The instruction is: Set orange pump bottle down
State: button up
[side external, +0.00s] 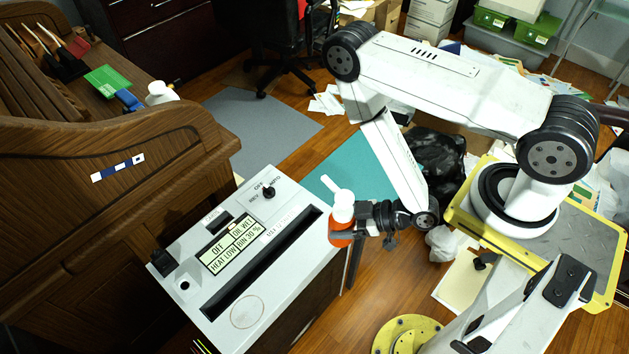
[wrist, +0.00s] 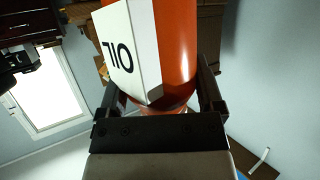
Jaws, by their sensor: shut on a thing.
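The orange pump bottle (side external: 341,236) has a white pump top and hangs at the right edge of the shredder in the side external view. In the wrist view the orange bottle (wrist: 176,40) fills the upper middle, with a white label reading "OIL". My gripper (side external: 352,218) is shut on the bottle from the right; its two fingers also show on either side of the bottle in the wrist view (wrist: 160,100). The bottle looks roughly upright. The shredder (side external: 285,288) has a pale top with a long dark slot, a display and a faint ring mark. I cannot tell the bottle's height above it.
A wooden roll-top desk (side external: 150,180) stands left of the shredder. A black rubbish bag (side external: 437,155) and crumpled paper (side external: 446,243) lie behind and right of my gripper. A black chair (side external: 283,40) is at the back. The shredder top's front area is clear.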

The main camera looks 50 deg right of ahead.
jog(key=d+f+m+h, duration=0.3)
jog(key=d+h, duration=0.1)
jog(key=d, duration=0.5)
jog(key=w+d+f+m+t+h, duration=0.1)
jog(key=d+m+h, duration=0.3)
jog(key=d, duration=0.5)
jog(key=w+d+f+m+h, duration=0.1)
jog(key=d+f+m+h, duration=0.3)
jog(key=d, duration=0.5)
jog(key=shift+f+h, duration=0.3)
jog(key=shift+w, duration=0.15)
send_over(360, 180)
notch_tip(360, 180, down, 9)
jog(key=shift+s, duration=0.4)
jog(key=shift+a, duration=0.1)
jog(key=shift+w+f, duration=0.2)
jog(key=shift+f, duration=0.8)
jog(key=shift+w+f, duration=0.15)
jog(key=shift+f, duration=0.85)
